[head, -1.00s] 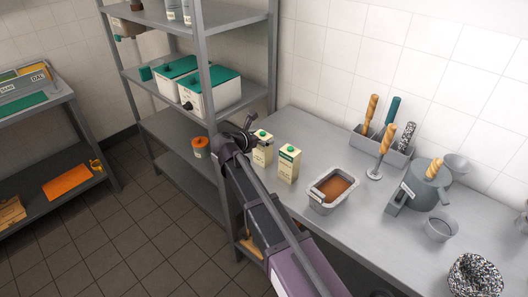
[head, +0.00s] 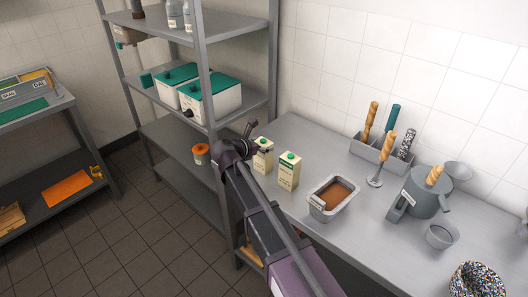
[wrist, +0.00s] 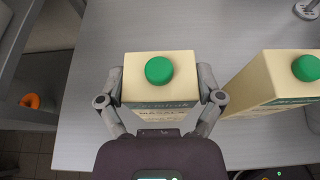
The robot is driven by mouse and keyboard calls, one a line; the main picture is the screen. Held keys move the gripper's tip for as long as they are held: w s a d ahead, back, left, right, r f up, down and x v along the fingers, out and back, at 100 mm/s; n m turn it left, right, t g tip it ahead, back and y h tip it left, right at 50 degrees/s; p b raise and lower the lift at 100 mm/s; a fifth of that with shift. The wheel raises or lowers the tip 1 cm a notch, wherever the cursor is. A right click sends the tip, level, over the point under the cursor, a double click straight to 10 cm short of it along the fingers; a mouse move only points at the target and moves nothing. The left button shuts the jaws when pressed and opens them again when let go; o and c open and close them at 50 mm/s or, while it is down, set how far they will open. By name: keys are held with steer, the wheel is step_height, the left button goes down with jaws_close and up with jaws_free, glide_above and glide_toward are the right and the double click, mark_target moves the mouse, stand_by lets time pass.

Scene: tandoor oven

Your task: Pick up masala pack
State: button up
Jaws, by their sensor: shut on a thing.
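The masala pack is a cream carton with a green cap (wrist: 158,70), standing upright on the grey counter. My gripper (wrist: 161,85) has one finger on each side of it and is shut on it. In the head view this pack (head: 264,158) is partly hidden by my gripper (head: 250,147). A second, similar cream carton with a green cap (wrist: 268,82) stands just to the right, apart from the held one. It also shows in the head view (head: 288,172).
A metal tray of brown contents (head: 318,210) sits right of the cartons. A holder with several rolling-pin-like tools (head: 368,153) stands behind, by the tiled wall. A grey shelf rack (head: 207,70) rises close on the left, with an orange-lidded jar (head: 201,154) on a lower shelf.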

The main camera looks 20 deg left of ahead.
steer(key=shift+r, duration=0.15)
step_height(320, 180, up, 3)
steer(key=p, duration=0.3)
steer(key=shift+r+p, duration=0.2)
steer(key=shift+p, duration=0.15)
steer(key=s+a+r+p, duration=0.1)
steer(key=s+a, duration=0.1)
steer(key=s, duration=1.3)
steer(key=shift+s+a+r, duration=0.15)
steer(key=shift+s+a, duration=0.05)
steer(key=shift+s, duration=0.2)
